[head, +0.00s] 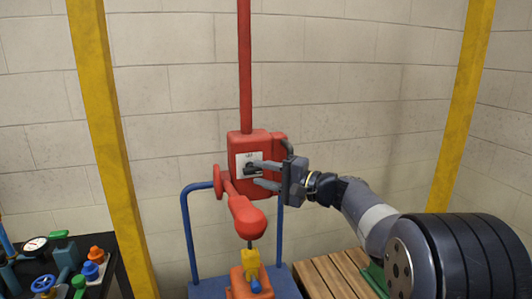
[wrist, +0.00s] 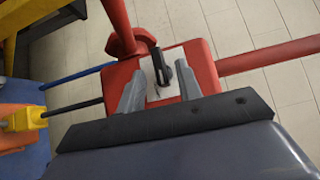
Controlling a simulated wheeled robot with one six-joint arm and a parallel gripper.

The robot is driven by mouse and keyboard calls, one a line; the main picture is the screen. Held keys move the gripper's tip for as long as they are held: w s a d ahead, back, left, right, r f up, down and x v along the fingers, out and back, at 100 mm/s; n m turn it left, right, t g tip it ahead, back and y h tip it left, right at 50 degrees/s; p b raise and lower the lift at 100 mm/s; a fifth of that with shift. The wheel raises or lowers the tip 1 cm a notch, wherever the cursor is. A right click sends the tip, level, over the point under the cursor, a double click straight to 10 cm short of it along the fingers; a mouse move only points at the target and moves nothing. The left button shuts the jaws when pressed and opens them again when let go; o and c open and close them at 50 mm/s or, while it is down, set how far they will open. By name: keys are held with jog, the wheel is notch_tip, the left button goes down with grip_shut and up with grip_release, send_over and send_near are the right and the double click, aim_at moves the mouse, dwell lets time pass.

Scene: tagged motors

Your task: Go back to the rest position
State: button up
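A red box (head: 277,148) hangs on a red vertical pole (head: 245,70) in the head view. A white plate (head: 241,158) with a dark switch handle is on its front. My gripper (head: 254,174) is in front of this plate, reaching in from the right, with its two grey fingers spread apart. In the wrist view my gripper (wrist: 158,86) points at the red box (wrist: 205,72), and the black handle (wrist: 161,70) lies between and beyond the fingertips. The fingers look apart from the handle. I see nothing held.
A red rounded lever (head: 245,215) sticks out below the box. A blue tube frame (head: 187,230) and a yellow part (head: 251,267) stand beneath. Yellow posts (head: 108,140) flank the place. A black table (head: 107,262) with coloured valves and a gauge is at left, a wooden pallet (head: 335,278) at lower right.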

aim_at(258, 173)
jog(key=x, duration=0.3)
jog(key=shift+w+a, duration=0.15)
jog(key=shift+a, duration=0.2)
jog(key=shift+r+p, duration=0.2)
jog(key=shift+p, duration=0.6)
jog(key=shift+d+n+h+p, duration=0.1)
jog(key=shift+n+h+p, duration=0.2)
jog(key=shift+p, duration=0.15)
jog(key=shift+f, duration=0.1)
jog(key=shift+f, duration=0.15)
jog(key=shift+f+b, duration=0.15)
jog(key=shift+b, duration=0.2)
